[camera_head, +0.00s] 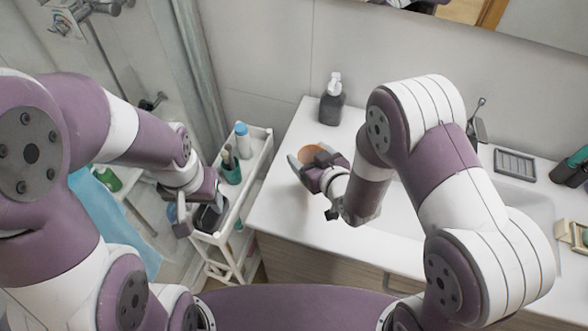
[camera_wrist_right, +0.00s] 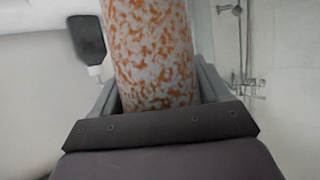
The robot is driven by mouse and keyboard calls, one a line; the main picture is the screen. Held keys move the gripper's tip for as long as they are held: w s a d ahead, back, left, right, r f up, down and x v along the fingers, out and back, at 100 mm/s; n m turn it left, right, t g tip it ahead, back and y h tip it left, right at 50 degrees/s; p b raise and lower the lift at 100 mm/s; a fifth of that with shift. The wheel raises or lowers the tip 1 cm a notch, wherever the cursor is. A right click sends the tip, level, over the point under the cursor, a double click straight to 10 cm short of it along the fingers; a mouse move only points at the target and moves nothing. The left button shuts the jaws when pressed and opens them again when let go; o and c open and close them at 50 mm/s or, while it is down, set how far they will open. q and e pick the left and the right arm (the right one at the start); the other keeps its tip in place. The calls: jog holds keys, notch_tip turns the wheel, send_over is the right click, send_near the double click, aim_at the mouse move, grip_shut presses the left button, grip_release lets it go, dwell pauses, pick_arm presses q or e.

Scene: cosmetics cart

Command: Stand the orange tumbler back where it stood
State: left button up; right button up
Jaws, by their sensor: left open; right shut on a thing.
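The orange tumbler (camera_head: 311,151), speckled orange and white, is between the fingers of my right gripper (camera_head: 308,166) over the left part of the white counter. Its round rim shows in the head view; its lower part is hidden by the gripper. The tumbler (camera_wrist_right: 150,45) also fills the middle of the right wrist view, with my right gripper (camera_wrist_right: 160,88) shut around it. I cannot tell whether its base touches the counter. My left gripper (camera_head: 194,216) is open over the near end of the white cart, close to a dark item there.
The white cart (camera_head: 262,160) holds a teal cup with brushes (camera_head: 231,170) and a blue-capped bottle (camera_head: 243,140). A dark pump bottle (camera_head: 331,105) stands on the counter (camera_head: 285,140) behind the tumbler. A soap dish (camera_head: 515,163) lies right, behind the sink. Counter space left of the tumbler is clear.

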jog(key=a+f, duration=0.1)
jog(key=f, duration=0.1)
jog(key=a+f, duration=0.1)
jog(key=f, duration=0.1)
jog(key=a+f+p, duration=0.1)
jog(key=f, duration=0.1)
jog(key=shift+w+a, duration=0.1)
jog(key=shift+a, duration=0.2)
jog(key=shift+w+a+f, duration=0.1)
jog(key=shift+a+f, duration=0.05)
jog(key=o, duration=1)
pick_arm(q)
jog(key=shift+a+r, duration=0.2)
jog(key=shift+r, duration=0.25)
pick_arm(e)
jog(key=shift+o, duration=0.2)
